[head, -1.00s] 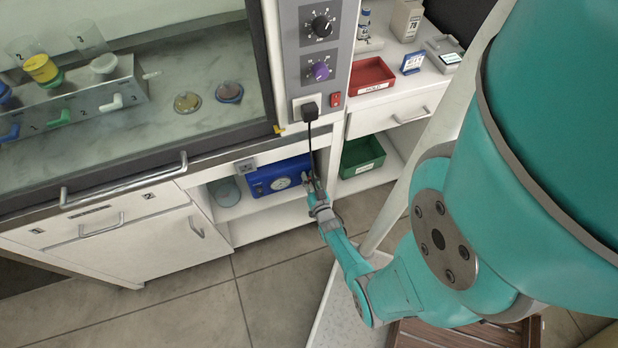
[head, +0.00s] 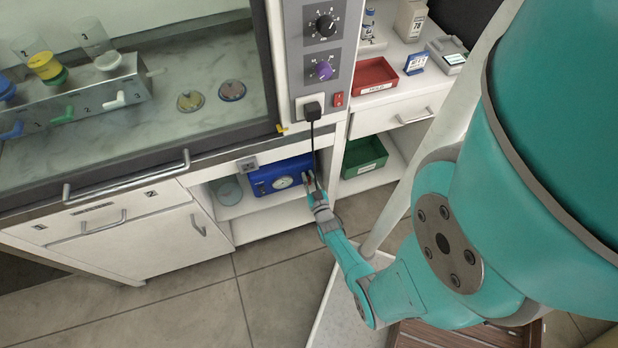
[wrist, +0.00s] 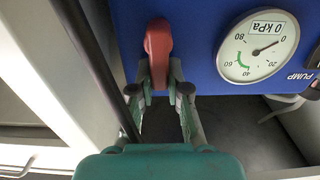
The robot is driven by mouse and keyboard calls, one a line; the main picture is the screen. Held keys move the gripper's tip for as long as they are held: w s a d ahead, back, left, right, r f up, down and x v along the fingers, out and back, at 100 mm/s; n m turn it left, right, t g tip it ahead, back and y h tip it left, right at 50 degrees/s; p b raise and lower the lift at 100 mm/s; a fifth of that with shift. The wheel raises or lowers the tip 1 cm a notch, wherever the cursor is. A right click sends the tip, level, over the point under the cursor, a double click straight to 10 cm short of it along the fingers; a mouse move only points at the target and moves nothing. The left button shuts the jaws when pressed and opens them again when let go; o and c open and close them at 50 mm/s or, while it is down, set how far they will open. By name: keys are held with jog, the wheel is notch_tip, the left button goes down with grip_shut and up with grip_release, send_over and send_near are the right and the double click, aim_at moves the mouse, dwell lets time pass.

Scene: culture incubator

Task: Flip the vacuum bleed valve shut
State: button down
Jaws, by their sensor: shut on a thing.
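The blue vacuum pump (head: 283,176) sits on the open shelf under the bench. In the wrist view, the pump's front (wrist: 200,70) carries a red lever (wrist: 158,42), which I take as the bleed valve. The lever hangs in the picture's vertical direction, its end between my fingers. My gripper (wrist: 160,82) is shut on this lever, one finger on each side. In the head view my gripper (head: 311,186) is at the pump's right end, and the lever is too small to make out. The pump gauge (wrist: 257,50) shows its needle near 0 kPa.
A black cable (head: 312,145) hangs from the plug (head: 312,111) close beside my gripper; it also runs left of my fingers in the wrist view (wrist: 95,60). A white cabinet wall stands farther left there. A green bin (head: 363,158) sits on the right shelf.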

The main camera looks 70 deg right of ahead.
jog(key=c, duration=1.1)
grip_release()
jog(key=v, duration=1.2)
jog(key=s+a+r+n+t+y, duration=0.25)
jog(key=a+r, duration=0.35)
jog(key=a, duration=0.3)
jog(key=s+a+r+n+t+y, duration=0.15)
jog(key=a+r+y, duration=0.25)
jog(key=a+r, duration=0.4)
jog(key=s+a+r+n+y, duration=0.2)
jog(key=a+r, duration=0.1)
jog(key=r, duration=0.4)
jog(key=s+a+r+n+y, duration=0.2)
jog(key=a+r+y, duration=0.1)
jog(key=r, duration=0.5)
jog(key=s+a+r+n+y, duration=0.1)
jog(key=a+r, duration=0.3)
jog(key=r, duration=0.4)
jog(key=shift+s+a+r+n+g+y, duration=0.1)
jog(key=shift+s+n+g+y, duration=0.3)
jog(key=shift+s+y, duration=0.3)
